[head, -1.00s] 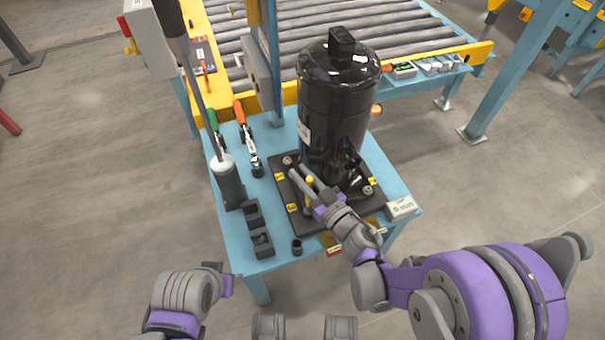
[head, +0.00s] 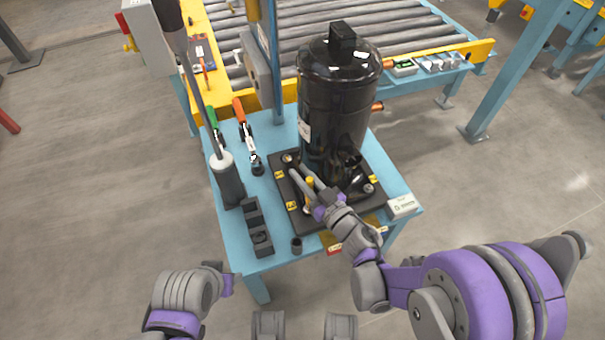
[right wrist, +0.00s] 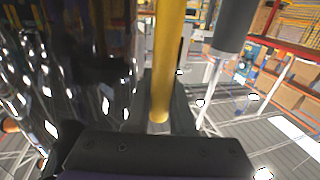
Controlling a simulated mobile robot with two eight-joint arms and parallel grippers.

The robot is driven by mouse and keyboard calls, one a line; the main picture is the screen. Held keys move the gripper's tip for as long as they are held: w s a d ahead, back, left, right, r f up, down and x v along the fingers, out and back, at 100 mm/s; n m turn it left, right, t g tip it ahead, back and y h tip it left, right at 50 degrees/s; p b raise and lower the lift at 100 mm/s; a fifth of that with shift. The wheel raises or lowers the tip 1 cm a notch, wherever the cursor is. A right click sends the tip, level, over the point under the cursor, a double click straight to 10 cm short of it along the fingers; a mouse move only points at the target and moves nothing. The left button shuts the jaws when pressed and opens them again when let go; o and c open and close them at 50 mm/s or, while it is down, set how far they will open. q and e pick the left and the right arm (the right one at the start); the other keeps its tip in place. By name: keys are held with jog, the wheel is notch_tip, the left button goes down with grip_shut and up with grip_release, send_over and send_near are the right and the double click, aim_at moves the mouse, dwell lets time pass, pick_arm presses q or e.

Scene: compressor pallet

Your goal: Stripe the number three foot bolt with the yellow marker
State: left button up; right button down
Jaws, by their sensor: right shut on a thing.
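The black compressor (head: 330,110) stands upright on a dark base plate (head: 268,172) with small yellow number tags, too small to read. A foot bolt (head: 287,158) shows at its back-left corner and another (head: 369,188) at the right. My right gripper (head: 302,173) is shut on the yellow marker (head: 309,182), low over the plate's front-left side. The marker (right wrist: 167,60) stands about upright in the right wrist view, beside the compressor's glossy wall (right wrist: 85,70). Its tip and any bolt beneath it are hidden. My left gripper (head: 228,284) is low at the left, away from the table, its jaws unclear.
A tool with a long shaft stands in a dark holder (head: 230,187) at the blue table's left. Green-handled (head: 213,118) and orange-handled (head: 240,112) tools lie behind it. Dark blocks (head: 258,240) and a small cup (head: 296,245) are in front. A white box (head: 403,206) sits at right.

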jog(key=shift+r, duration=0.1)
notch_tip(320, 180, up, 5)
jog(key=p, duration=0.3)
jog(key=shift+p, duration=0.3)
dwell(0.3)
